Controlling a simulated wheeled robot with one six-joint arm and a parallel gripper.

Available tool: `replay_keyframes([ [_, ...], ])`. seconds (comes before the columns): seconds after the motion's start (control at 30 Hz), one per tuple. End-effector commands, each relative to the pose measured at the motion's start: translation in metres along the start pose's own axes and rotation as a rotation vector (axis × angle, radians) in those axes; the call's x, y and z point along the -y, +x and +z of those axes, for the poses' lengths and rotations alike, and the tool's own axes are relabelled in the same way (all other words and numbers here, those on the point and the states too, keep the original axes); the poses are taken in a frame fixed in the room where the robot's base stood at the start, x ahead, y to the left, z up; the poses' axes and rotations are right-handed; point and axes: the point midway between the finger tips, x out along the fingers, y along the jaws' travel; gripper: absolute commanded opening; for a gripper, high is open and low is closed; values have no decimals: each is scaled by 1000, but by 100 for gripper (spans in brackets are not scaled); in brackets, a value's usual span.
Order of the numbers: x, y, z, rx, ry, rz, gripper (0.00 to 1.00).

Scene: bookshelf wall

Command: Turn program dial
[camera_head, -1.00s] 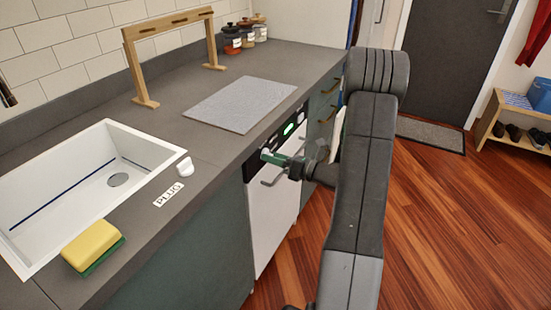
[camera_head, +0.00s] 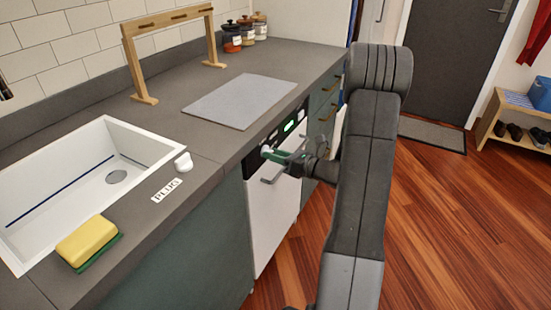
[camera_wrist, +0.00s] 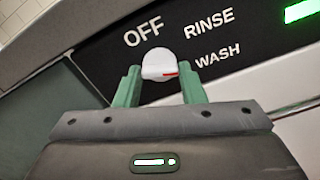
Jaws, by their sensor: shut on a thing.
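The program dial (camera_wrist: 158,62) is a small white knob with a red mark, on the black panel of the white dishwasher (camera_head: 268,215). The wrist view shows the labels OFF (camera_wrist: 145,31), RINSE (camera_wrist: 209,23) and WASH (camera_wrist: 218,55) around it. The red mark points right, roughly toward the WASH side. My gripper (camera_wrist: 161,70) is shut on the dial, with one green finger on each side. In the head view my gripper (camera_head: 270,154) is at the panel, and its fingers partly hide the dial.
A green lit display (camera_head: 289,126) is on the panel, right of the dial. A handle (camera_head: 268,180) sits just below my gripper. The grey counter (camera_head: 215,150) edge runs above the panel. The wooden floor (camera_head: 440,220) at right is clear.

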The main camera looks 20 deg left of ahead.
Motion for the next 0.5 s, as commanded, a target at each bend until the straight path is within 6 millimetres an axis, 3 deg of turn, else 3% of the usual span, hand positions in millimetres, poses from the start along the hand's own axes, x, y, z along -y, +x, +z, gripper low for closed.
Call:
replay_keyframes([
  [0.5,2,0,-4,3,-483,-1,14],
])
